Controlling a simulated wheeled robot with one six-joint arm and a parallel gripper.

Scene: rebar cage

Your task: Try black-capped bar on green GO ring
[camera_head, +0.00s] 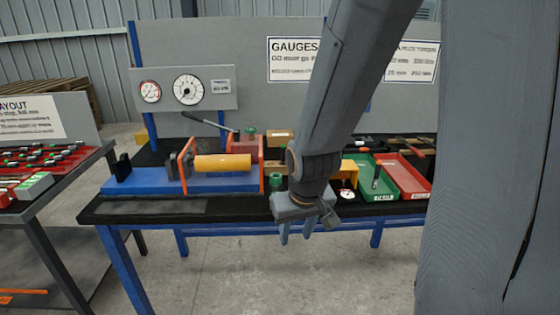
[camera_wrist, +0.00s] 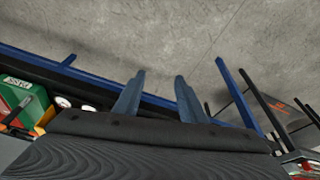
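My gripper (camera_head: 297,232) hangs in front of the workbench's front edge, fingers pointing down. A small green piece (camera_head: 276,181) sits on the bench just behind my gripper, and another green piece (camera_head: 249,132) stands behind the orange plate; I cannot tell whether either is the GO ring.
A blue fixture (camera_head: 225,183) with a yellow cylinder (camera_head: 222,163) fills the bench's left half. A green tray (camera_head: 384,195) holding a grey bar-like piece and a red tray (camera_head: 415,190) lie to the right. A small dial (camera_head: 347,195) sits beside the green tray. Floor in front is clear.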

